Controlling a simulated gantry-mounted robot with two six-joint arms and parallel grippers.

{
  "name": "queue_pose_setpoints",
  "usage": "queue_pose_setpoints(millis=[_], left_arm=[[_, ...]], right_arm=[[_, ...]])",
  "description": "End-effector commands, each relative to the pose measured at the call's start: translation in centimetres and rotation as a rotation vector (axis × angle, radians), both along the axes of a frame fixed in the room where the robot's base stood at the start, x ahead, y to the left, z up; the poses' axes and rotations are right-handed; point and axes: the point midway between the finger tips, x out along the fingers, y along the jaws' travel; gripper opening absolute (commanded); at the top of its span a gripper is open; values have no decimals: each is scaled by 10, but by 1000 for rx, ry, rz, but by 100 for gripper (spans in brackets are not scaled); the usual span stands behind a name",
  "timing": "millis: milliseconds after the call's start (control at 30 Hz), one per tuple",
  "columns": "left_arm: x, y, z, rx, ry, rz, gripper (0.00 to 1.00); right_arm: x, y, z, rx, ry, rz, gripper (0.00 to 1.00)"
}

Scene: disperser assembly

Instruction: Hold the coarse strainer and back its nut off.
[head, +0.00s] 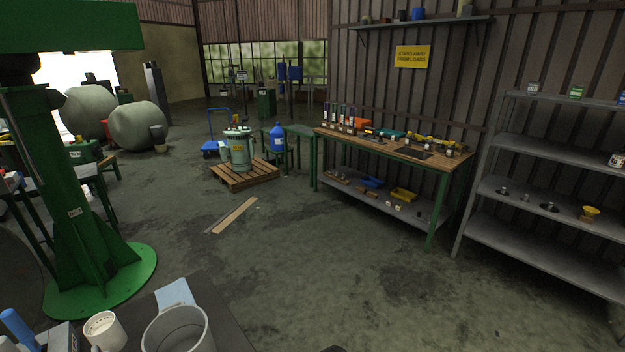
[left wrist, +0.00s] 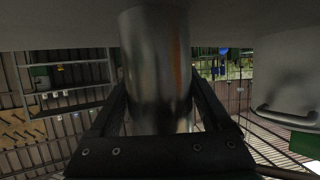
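In the left wrist view, the two dark fingers of my left gripper (left wrist: 157,88) flank a shiny steel cylinder (left wrist: 155,60) and appear closed against its sides. The top of the cylinder meets a broad grey surface (left wrist: 60,25) above it. I cannot tell whether this cylinder belongs to the coarse strainer, and no nut can be made out. Neither gripper shows in the head view. My right gripper is in neither view.
A large grey pot (head: 178,330) and a white cup (head: 104,328) stand at the front left, near a green column (head: 72,200). A workbench (head: 450,165) and a grey shelf rack (head: 540,235) with small parts stand at the right.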

Motion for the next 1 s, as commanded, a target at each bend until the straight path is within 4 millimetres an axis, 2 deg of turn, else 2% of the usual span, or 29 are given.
queue_pose_setpoints(millis=[33,67,100,300,433,567,800,1000], left_arm=[[0,0,0,0,0,0,93],[0,0,0,0,0,0,99],[0,0,0,0,0,0,100],[0,0,0,1,0,0,100],[-7,3,3,0,-2,1,100],[-27,10,11,0,-1,2,100],[-78,28,33,-1,0,4,100],[-102,36,44,0,1,1,100]], right_arm=[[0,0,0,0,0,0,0],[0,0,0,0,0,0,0],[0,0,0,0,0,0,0],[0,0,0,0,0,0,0],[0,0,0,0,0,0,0],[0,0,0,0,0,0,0],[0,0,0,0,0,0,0],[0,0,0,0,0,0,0]])
